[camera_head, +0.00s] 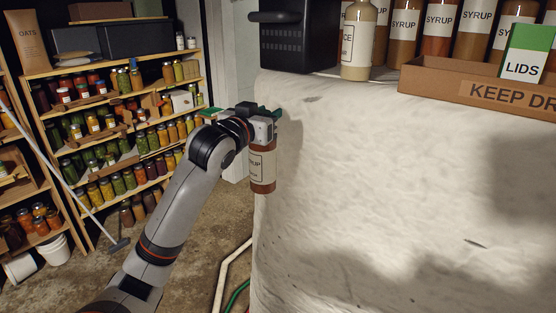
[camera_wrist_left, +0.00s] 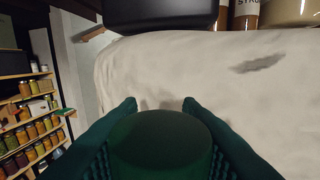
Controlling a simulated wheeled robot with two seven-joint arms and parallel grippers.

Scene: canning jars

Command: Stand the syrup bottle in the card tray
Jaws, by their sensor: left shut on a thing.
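A syrup bottle (camera_head: 262,170) with amber-brown contents and a pale label hangs upright below my left gripper (camera_head: 264,122), near the left edge of the cloth-covered table. The gripper is shut on its top. In the left wrist view the bottle's round dark green top (camera_wrist_left: 160,145) sits between the green fingers (camera_wrist_left: 160,104). The brown card tray (camera_head: 430,80), printed "KEEP DR…", stands at the back right of the table, well apart from the bottle. A green and white LIDS box (camera_head: 526,55) rises from it. My right gripper is not in view.
Several syrup bottles (camera_head: 438,27) stand behind the tray. A pale-filled bottle (camera_head: 358,45) and a black crate-like box (camera_head: 298,40) stand at the back left. The middle of the white tablecloth (camera_head: 390,170) is clear. Jar shelves (camera_head: 120,120) stand beyond the table.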

